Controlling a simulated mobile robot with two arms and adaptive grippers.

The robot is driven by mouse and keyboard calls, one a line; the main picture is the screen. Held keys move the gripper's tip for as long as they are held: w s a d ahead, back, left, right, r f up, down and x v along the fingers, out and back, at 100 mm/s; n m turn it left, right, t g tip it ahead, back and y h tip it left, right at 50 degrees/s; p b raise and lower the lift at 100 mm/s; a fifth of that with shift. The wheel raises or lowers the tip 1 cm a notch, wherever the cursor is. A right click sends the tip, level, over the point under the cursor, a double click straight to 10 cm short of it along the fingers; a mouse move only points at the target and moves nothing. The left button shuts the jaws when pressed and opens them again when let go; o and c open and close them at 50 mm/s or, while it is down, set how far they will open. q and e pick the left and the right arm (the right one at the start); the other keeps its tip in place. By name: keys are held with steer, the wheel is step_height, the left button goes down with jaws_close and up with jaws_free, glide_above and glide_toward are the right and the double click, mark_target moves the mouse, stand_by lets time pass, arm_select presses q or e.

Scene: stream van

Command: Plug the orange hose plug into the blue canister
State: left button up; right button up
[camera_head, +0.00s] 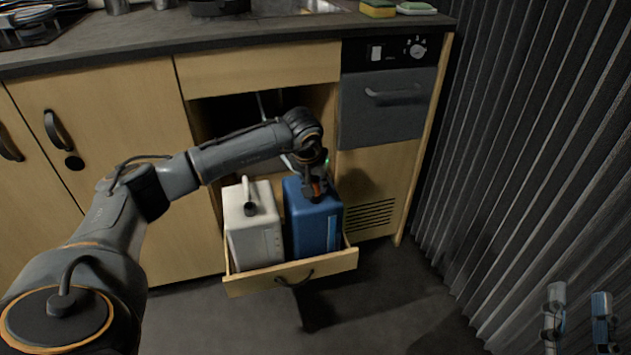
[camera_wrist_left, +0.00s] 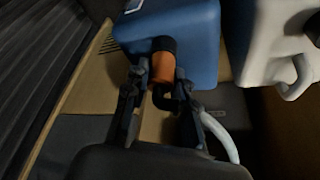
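The blue canister (camera_head: 312,225) stands upright in the open drawer; it also shows in the left wrist view (camera_wrist_left: 190,35). My left gripper (camera_head: 317,186) is above its top. In the left wrist view the fingertips (camera_wrist_left: 160,78) lie on both sides of the orange hose plug (camera_wrist_left: 163,68) and appear closed on it. The plug's dark end (camera_wrist_left: 163,44) is over the canister. Whether it is seated in the opening cannot be told. A pale hose (camera_wrist_left: 222,135) runs beside one finger. My right gripper cannot be made out.
The counter (camera_head: 150,40) overhangs the cabinet. A dark curtain (camera_head: 530,140) bounds the right side. The floor in front is clear.

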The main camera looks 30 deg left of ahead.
arm_select(q)
steer(key=o, duration=0.5)
steer(key=shift+r, duration=0.1)
steer(key=v, duration=1.2)
